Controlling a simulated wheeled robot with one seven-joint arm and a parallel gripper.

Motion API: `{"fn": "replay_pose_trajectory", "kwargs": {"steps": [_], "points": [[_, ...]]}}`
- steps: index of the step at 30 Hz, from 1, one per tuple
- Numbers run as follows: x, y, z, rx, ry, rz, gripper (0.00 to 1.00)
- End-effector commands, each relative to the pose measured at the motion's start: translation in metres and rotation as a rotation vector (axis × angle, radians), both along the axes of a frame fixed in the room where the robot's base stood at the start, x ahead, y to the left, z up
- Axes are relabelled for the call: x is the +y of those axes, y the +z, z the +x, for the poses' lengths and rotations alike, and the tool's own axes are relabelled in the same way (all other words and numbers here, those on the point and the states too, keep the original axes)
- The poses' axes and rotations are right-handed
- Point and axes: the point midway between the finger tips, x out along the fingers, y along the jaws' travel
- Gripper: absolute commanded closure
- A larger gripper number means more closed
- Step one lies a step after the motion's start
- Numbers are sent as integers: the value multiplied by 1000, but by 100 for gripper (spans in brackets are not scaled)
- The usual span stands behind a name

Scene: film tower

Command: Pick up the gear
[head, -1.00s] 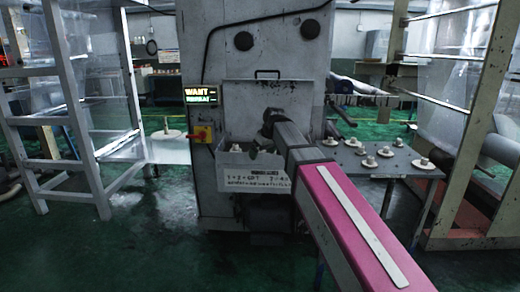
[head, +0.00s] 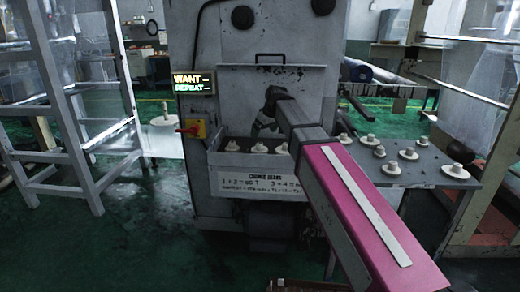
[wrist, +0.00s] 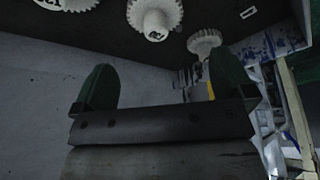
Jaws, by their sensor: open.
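Several white gears with raised hubs are in view. In the head view, a few sit in the grey tray (head: 213,158) on the machine's front, among them a left gear (head: 233,146) and a middle gear (head: 258,149). My gripper (head: 262,126) is over that tray, partly hidden by my arm. The wrist view shows my gripper (wrist: 165,82) open, with nothing between its two green fingers.
The tall grey machine (head: 225,75) stands straight ahead, with a lit sign and a red-and-yellow switch (head: 193,128). A grey table (head: 425,170) with more gears stands at right. White frames stand at left. Green floor (head: 140,245) is clear at lower left.

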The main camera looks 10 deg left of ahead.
Motion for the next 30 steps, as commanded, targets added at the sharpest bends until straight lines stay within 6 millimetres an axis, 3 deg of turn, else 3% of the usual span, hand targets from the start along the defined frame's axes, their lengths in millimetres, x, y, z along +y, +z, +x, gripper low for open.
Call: {"fn": "replay_pose_trajectory", "kwargs": {"steps": [7, 16, 24, 30], "points": [[10, -32, 9, 1, 0, -2, 0], [15, -49, 16, 1, 0, -1, 0], [24, -82, 27, 2, 0, -1, 0], [25, -88, 28, 0, 0, 0, 0]]}}
